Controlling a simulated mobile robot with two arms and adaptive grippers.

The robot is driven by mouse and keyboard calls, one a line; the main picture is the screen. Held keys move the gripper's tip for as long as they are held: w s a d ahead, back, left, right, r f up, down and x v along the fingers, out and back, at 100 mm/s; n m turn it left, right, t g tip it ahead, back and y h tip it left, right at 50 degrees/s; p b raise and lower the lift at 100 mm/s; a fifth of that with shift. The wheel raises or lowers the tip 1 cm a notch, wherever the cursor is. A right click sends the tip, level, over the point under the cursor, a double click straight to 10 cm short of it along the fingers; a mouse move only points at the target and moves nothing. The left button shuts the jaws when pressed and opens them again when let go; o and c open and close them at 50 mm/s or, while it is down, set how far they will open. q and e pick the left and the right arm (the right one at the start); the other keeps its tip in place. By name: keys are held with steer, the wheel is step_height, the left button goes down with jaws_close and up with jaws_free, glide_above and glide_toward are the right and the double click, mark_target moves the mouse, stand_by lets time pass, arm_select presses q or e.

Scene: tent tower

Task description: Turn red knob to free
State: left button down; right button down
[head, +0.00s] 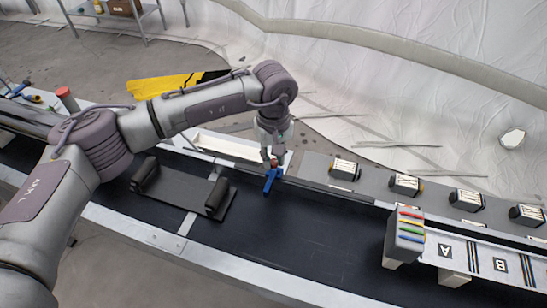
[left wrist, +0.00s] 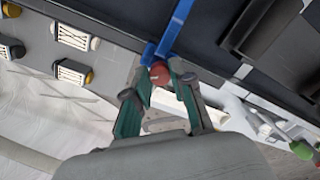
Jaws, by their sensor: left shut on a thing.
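A small red knob (left wrist: 160,74) sits between the fingertips of my left gripper (left wrist: 161,78) in the left wrist view. It joins a blue lever (left wrist: 176,28). In the head view the blue lever (head: 269,181) stands at the far edge of the black conveyor, and only a bit of red shows under my left gripper (head: 273,158). The gripper points down and is shut on the red knob. The fingers partly hide the knob, and any marking by it cannot be read. My right gripper is not in view.
A black plate with rollers (head: 182,194) lies on the conveyor (head: 290,225). A grey box with coloured stripes (head: 404,236) stands right, beside panels marked A and B. Several small blocks (head: 405,184) line the far side. A red-topped cylinder (head: 67,99) is at left.

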mark_target(273, 161)
arm_select(q)
steer(key=c, duration=1)
jaws_free()
step_height(273, 161, up, 12)
steer(key=shift+r, duration=0.1)
